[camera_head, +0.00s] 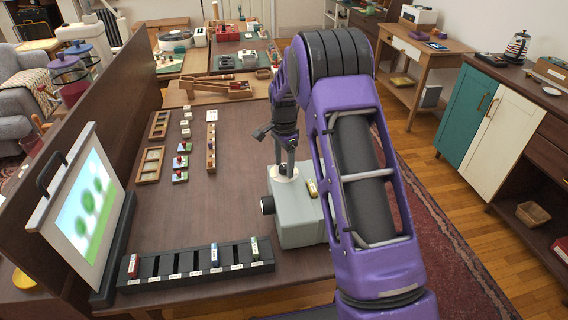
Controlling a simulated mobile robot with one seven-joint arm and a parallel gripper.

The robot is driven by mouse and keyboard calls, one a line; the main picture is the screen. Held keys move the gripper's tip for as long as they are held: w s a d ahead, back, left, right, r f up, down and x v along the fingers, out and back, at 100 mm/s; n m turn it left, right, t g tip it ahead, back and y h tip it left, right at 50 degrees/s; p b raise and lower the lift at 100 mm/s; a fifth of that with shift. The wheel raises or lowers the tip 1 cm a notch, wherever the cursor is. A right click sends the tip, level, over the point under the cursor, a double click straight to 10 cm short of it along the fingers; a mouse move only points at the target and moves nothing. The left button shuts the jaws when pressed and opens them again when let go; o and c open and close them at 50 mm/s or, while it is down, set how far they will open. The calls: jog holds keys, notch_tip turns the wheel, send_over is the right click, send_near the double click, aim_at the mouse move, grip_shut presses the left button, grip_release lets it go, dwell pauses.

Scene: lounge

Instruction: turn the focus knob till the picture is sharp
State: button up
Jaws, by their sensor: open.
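The projector is a pale grey box (300,222) on the near right of the brown table. A black round knob or lens (267,204) sticks out of its left side; I cannot tell which. A pale round part (284,177) and a yellow-labelled piece (313,189) sit on its top. The screen (66,221) stands at the left and shows soft-edged green trees on a blue and green ground. My gripper (285,169) points down over the pale round part, open. Its fingertips are small here, and I cannot tell whether they touch that part. My arm hides the projector's right side.
A black slotted rack (175,270) along the near edge holds a red, a blue and a green-marked slide. Wooden frames (150,165) and small blocks (181,162) lie in the middle. A wooden partition (130,95) borders the left. Bare tabletop lies between screen and projector.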

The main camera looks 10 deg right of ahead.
grip_shut()
dwell(0.3)
jog(key=shift+n, duration=2.8)
grip_release()
